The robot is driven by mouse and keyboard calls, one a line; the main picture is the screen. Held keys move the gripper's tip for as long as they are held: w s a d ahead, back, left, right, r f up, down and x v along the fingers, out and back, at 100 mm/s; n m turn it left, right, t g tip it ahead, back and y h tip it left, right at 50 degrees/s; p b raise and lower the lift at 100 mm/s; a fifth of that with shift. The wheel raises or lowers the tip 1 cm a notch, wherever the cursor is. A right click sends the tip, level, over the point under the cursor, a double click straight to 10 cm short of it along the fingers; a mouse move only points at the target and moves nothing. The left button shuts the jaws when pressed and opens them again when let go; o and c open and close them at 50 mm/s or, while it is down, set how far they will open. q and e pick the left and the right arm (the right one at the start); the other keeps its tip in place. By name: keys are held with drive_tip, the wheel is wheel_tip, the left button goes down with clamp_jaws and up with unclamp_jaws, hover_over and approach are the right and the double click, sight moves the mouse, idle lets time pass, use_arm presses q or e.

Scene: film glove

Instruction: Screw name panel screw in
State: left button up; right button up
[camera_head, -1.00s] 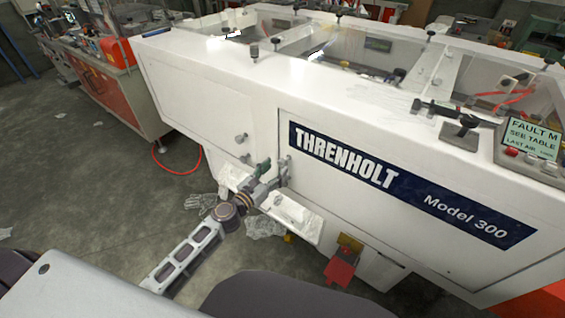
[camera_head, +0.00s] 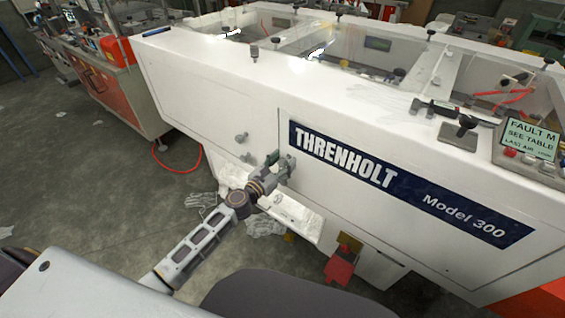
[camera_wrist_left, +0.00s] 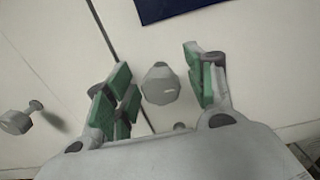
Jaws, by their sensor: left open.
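The white name panel (camera_head: 400,222) with a dark blue THRENHOLT label (camera_head: 345,160) forms the right part of the machine's front. In the left wrist view, a grey faceted screw knob (camera_wrist_left: 160,88) stands out at the panel, right of a dark seam. My left gripper (camera_head: 281,162) is at the panel's left edge and hides this screw in the head view. Its green-padded fingers are open, one side left of the knob and the other right, with gaps visible on both sides. My right gripper is not in view.
Another grey knob (camera_wrist_left: 18,120) sits left of the seam; two knobs (camera_head: 241,138) show there in the head view. A white ledge (camera_head: 295,218) juts out below my gripper. A red box (camera_head: 341,268) hangs low.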

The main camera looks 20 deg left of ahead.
use_arm(q)
drive_tip(key=shift+c, duration=0.3)
drive_tip(key=c, duration=1)
drive_tip(key=shift+o, duration=0.2)
